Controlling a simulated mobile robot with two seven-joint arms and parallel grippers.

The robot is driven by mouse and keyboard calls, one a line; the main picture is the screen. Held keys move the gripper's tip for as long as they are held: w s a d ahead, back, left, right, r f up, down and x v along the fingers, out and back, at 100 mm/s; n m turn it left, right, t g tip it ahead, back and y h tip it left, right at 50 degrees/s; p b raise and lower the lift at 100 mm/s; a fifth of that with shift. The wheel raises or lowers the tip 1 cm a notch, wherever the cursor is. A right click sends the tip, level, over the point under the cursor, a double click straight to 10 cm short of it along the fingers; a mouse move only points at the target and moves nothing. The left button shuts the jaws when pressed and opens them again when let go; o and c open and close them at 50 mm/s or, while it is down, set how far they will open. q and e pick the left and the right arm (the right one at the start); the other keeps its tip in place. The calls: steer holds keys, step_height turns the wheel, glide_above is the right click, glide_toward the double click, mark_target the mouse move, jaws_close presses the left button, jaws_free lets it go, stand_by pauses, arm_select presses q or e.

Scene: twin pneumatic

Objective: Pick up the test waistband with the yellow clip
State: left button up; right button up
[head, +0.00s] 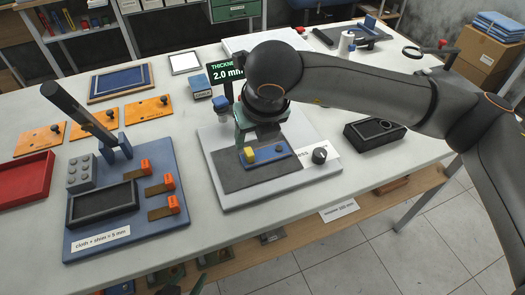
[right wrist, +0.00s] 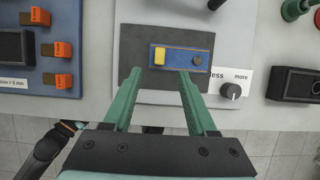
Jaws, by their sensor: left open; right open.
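The test waistband, a blue strip (head: 272,154) with thin orange edges, lies flat on a dark grey pad (head: 228,178). Its yellow clip (head: 249,155) is at the left end, and a dark round piece is at the right end. In the right wrist view the strip (right wrist: 184,65) and yellow clip (right wrist: 159,56) lie just beyond my fingertips. My right gripper (right wrist: 160,72) is open and empty, its green fingers above the pad and apart from the clip. In the head view it hangs just behind the strip.
A dark knob (head: 320,155) marked less/more stands right of the pad. A thickness display (head: 226,71) reads 2.0 mm. A blue board (head: 118,237) with a lever, dark tray and orange clips stands left. A black box (head: 374,133) is at right.

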mark_target(249, 152)
steer(key=x, duration=0.2)
steer(key=shift+w+a+f, duration=0.1)
steer(key=shift+w+f, duration=0.05)
steer(key=shift+f, duration=0.25)
steer(key=p+x, duration=0.1)
steer(key=x, duration=0.3)
steer(key=shift+w+f+p, duration=0.1)
steer(key=shift+w+p, duration=0.05)
steer(key=shift+p, duration=0.25)
steer(key=shift+w+f, duration=0.15)
steer(key=shift+f, duration=0.3)
jaws_close()
